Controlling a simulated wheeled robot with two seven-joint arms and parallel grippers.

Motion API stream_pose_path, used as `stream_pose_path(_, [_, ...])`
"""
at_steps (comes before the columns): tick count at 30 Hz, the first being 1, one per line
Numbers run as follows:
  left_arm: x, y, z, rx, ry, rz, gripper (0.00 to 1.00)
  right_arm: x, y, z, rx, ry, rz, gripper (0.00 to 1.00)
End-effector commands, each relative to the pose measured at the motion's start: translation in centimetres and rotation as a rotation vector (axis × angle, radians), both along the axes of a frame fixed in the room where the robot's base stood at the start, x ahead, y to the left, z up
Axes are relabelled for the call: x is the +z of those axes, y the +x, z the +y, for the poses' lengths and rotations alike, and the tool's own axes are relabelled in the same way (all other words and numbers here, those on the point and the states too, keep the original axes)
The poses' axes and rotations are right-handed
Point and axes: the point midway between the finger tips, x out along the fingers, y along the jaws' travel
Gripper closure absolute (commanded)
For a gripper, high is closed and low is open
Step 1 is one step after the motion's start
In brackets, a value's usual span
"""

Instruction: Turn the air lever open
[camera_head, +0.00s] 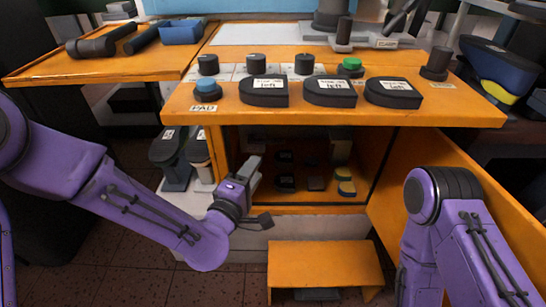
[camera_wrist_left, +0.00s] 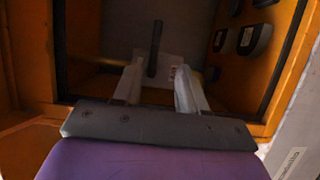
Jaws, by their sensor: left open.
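A dark upright bar (camera_wrist_left: 154,50), which looks like the air lever, stands in front of a pale plate inside the orange cabinet in the left wrist view. My left gripper (camera_wrist_left: 157,76) is open, its two pale fingers apart, and the bar shows between and beyond them. I cannot tell whether they touch. In the head view my left gripper (camera_head: 252,167) is at the left side of the cabinet opening (camera_head: 219,150); I cannot make out the lever there. My right arm (camera_head: 455,235) shows at the right, but its gripper is out of view.
The orange bench top (camera_head: 430,110) above carries black lasts (camera_head: 330,95), dark knobs, a blue button (camera_head: 206,88) and a green button (camera_head: 351,65). An open orange door (camera_head: 395,208) stands right of the cabinet. An orange step (camera_head: 325,262) is on the floor below.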

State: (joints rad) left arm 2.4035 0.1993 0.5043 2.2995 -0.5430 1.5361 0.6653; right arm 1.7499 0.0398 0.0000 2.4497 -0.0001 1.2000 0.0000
Motion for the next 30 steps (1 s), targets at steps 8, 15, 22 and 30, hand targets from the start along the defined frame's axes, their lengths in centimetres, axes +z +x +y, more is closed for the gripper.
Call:
stream_pose_path(8, [0.4,4.2,-2.5,-0.016,-0.013,-0.014,0.58,-0.8,0.0,0.0,0.000,0.000,0.000,0.57])
stream_pose_path(15, [0.3,8.5,-4.3,-0.015,-0.013,-0.011,0.58,-1.5,0.0,0.0,0.000,0.000,0.000,0.57])
stream_pose_path(22, [0.4,9.8,-4.7,-0.014,-0.011,-0.009,0.58,-1.7,0.0,0.0,0.000,0.001,0.001,0.57])
stream_pose_path(30, [0.4,9.8,-4.6,-0.012,-0.011,-0.008,0.91,-1.6,0.0,0.0,0.000,0.001,0.001,0.57])
